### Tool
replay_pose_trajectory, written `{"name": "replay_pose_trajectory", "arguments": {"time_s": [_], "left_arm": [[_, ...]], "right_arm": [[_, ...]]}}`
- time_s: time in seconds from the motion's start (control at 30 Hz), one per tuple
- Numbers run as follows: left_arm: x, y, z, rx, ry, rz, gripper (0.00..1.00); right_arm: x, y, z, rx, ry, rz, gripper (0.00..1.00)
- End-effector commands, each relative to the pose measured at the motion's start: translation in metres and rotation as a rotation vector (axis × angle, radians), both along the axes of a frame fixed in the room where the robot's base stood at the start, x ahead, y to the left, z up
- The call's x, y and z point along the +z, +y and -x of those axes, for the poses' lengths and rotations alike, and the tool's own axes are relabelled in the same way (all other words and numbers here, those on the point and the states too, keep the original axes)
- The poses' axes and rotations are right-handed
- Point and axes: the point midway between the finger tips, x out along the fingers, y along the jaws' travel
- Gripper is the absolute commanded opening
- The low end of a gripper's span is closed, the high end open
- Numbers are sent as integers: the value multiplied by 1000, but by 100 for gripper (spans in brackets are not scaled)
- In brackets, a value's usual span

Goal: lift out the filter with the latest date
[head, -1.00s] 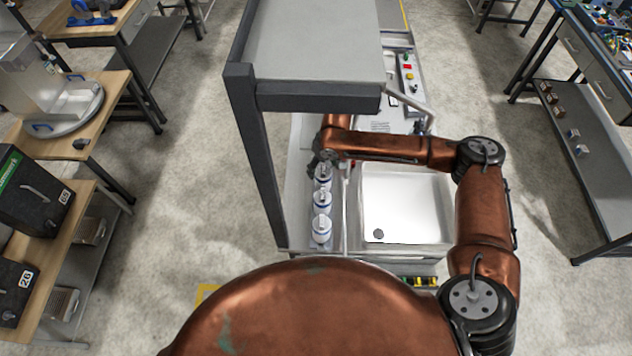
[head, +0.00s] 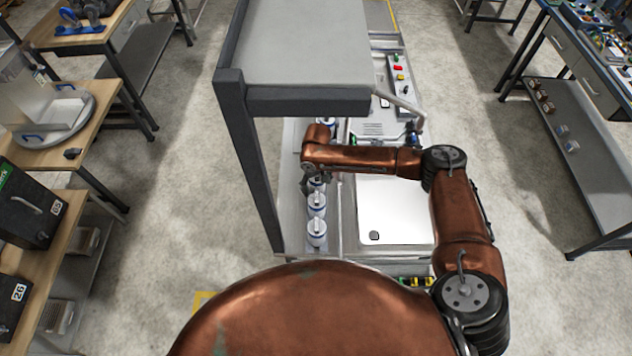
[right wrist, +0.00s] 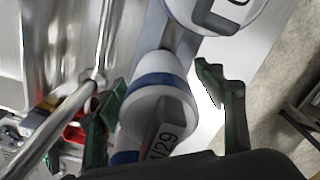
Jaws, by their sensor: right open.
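White filters with blue bands stand in a row. In the head view the nearest is one filter (head: 316,234), with a second filter (head: 316,205) behind it and a third partly hidden by my right gripper (head: 307,186). In the right wrist view my right gripper (right wrist: 165,105) is open. Its two green-black fingers stand on either side of a filter (right wrist: 155,105) whose grey label reads about "1/29", partly cut off. I cannot tell whether the fingers touch it. Another filter (right wrist: 205,12) with a cut-off label is at the top edge. My left gripper is not in view.
A grey shelf (head: 295,50) on a dark post overhangs the far part of the row. A metal rail (right wrist: 55,125) runs beside the filters in the wrist view. A button panel (head: 399,75) is behind.

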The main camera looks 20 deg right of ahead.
Motion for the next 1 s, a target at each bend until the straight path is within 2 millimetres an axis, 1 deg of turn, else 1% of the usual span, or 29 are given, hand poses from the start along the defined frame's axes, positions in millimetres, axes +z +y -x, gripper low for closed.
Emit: {"name": "replay_pose_trajectory", "arguments": {"time_s": [0.23,0.27,1.0], "left_arm": [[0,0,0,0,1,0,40],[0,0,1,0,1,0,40],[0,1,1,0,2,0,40]], "right_arm": [[-3,0,0,1,-1,0,63],[-3,0,0,1,-1,0,62],[-2,0,0,1,-1,0,11]]}}
